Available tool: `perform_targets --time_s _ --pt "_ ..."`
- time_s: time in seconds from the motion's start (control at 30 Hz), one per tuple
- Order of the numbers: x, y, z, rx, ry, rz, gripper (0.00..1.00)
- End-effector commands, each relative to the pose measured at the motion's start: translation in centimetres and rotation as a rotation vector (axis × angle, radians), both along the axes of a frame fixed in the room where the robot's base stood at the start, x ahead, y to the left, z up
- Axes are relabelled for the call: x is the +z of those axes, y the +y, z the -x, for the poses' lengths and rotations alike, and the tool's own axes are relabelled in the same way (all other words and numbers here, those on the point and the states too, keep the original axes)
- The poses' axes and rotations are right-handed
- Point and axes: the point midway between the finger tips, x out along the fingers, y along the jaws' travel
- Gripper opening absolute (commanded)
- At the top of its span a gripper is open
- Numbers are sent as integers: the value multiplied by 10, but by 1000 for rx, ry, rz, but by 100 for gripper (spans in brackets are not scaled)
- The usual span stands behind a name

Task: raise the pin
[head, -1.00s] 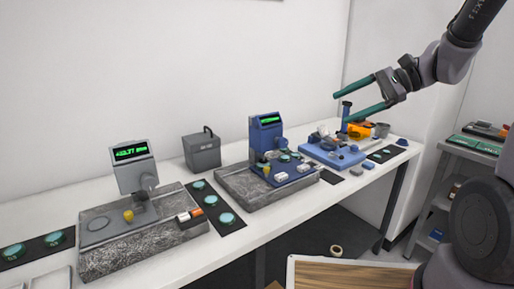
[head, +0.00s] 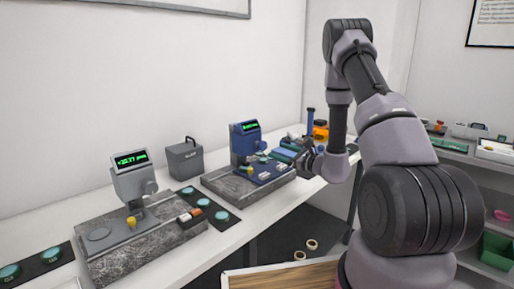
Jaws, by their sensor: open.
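Two gauges stand on the white bench. The blue gauge (head: 245,139) has a green-lit display and sits on a speckled stone base (head: 224,187). A small yellow part (head: 245,170) is at its foot. The grey gauge (head: 131,180) is nearer, on another stone base (head: 160,250), with a yellow knob (head: 131,222) at its foot. I cannot tell which small part is the pin.
A dark grey box (head: 184,160) stands behind, between the gauges. Black strips with teal discs (head: 221,215) lie on the bench. An orange and white part (head: 190,215) rests on the near base. Blue and orange items stand behind my arm. Shelves (head: 470,160) are at the right.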

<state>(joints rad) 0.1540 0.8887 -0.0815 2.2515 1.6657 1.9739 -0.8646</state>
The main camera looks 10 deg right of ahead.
Motion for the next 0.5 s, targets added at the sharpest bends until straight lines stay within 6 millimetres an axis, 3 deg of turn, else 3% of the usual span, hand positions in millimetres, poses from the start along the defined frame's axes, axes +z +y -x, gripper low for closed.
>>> perform_targets --time_s 0.5 --pt "1 53 -69 6 -1 -1 79"
